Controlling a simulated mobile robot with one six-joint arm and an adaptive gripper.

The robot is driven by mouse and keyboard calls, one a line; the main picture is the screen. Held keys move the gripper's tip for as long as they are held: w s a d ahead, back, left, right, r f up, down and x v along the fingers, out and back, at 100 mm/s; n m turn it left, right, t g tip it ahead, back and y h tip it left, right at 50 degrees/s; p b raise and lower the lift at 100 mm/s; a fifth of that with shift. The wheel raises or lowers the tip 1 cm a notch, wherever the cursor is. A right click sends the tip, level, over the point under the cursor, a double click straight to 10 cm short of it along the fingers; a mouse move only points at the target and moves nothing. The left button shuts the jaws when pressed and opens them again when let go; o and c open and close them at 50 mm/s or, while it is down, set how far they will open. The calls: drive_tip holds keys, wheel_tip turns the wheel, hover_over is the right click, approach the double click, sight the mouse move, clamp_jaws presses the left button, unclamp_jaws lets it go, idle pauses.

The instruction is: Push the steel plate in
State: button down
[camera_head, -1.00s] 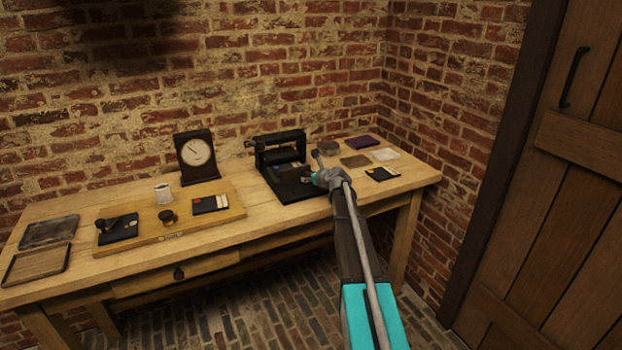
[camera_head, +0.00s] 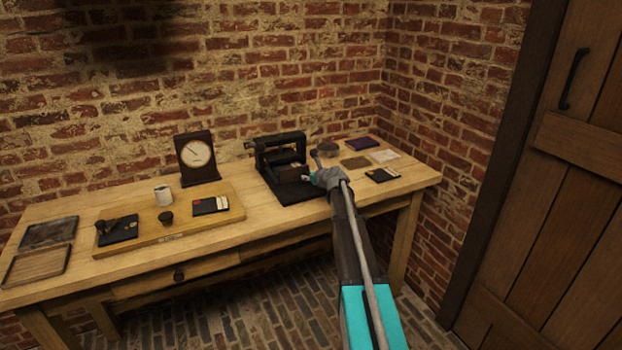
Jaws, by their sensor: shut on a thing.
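The black press (camera_head: 276,140) stands at the back of the bench, right of its middle, with an upright frame and a flat dark base (camera_head: 294,194) in front. My gripper (camera_head: 308,177) is at the right side of the press, low over its base. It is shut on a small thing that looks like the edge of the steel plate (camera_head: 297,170). The plate shows only as a small dull patch under the frame beside the fingertips. How far it sits inside the press is too small to tell.
A dial clock (camera_head: 197,154), a wooden board (camera_head: 188,226) with a white cup (camera_head: 163,195), and two trays (camera_head: 38,265) are to the left. Right of my arm lie a black card (camera_head: 381,175), a purple pad (camera_head: 363,142) and other small flat items. A brick wall stands close behind.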

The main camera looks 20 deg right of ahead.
sight(301, 167)
drive_tip(key=w, duration=0.7)
drive_tip(key=shift+w+a, duration=0.1)
drive_tip(key=shift+w, duration=0.05)
drive_tip(key=shift+r, duration=0.1)
drive_tip(key=shift+c, duration=2.4)
unclamp_jaws()
drive_tip(key=shift+w, duration=0.1)
drive_tip(key=shift+o, duration=0.3)
